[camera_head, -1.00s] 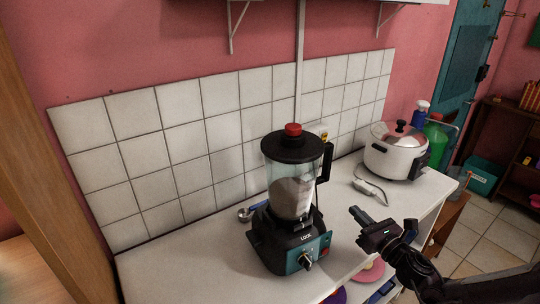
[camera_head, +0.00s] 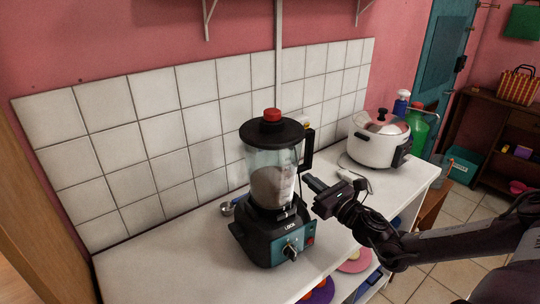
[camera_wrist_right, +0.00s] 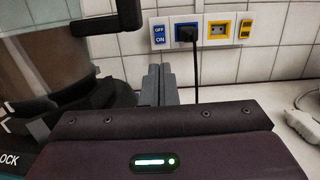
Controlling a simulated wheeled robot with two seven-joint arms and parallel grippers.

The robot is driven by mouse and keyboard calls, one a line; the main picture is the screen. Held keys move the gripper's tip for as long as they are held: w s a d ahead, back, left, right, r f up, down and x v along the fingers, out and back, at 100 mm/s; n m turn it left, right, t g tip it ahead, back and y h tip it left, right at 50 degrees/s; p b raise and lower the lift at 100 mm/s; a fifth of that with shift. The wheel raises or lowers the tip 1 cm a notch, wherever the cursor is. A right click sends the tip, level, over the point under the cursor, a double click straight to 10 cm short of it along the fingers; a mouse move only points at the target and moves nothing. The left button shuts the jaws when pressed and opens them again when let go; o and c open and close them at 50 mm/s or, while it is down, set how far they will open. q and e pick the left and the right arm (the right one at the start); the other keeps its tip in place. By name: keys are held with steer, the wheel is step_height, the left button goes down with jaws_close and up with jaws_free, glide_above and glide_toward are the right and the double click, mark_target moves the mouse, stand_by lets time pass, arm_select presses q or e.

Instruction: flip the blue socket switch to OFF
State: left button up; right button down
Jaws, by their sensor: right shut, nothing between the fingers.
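The blue socket switch (camera_wrist_right: 158,33) shows in the right wrist view as a small blue-and-white plate on the tiled wall, marked OFF above and ON below. I cannot tell which way it is set. Right beside it is a blue-framed socket (camera_wrist_right: 184,34) with a black plug in it and a cord hanging down. My right gripper (camera_wrist_right: 161,72) is shut and empty, below and in front of the switch, apart from it. In the head view my right gripper (camera_head: 313,184) is over the counter just right of the blender. My left gripper is not in view.
A blender (camera_head: 271,185) stands close left of my right gripper and hides much of the sockets in the head view. A yellow socket (camera_wrist_right: 217,31) and yellow switch (camera_wrist_right: 245,29) sit further right. A white cooker (camera_head: 377,146) and its cable end (camera_head: 352,177) lie right on the counter (camera_head: 165,250).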

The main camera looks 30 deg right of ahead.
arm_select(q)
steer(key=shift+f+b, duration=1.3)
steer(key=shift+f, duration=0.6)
arm_select(e)
steer(key=w+a+r, duration=0.1)
steer(key=w+r, duration=0.1)
steer(key=w, duration=1.6)
steer(key=shift+a, duration=0.2)
steer(key=shift+r, duration=0.1)
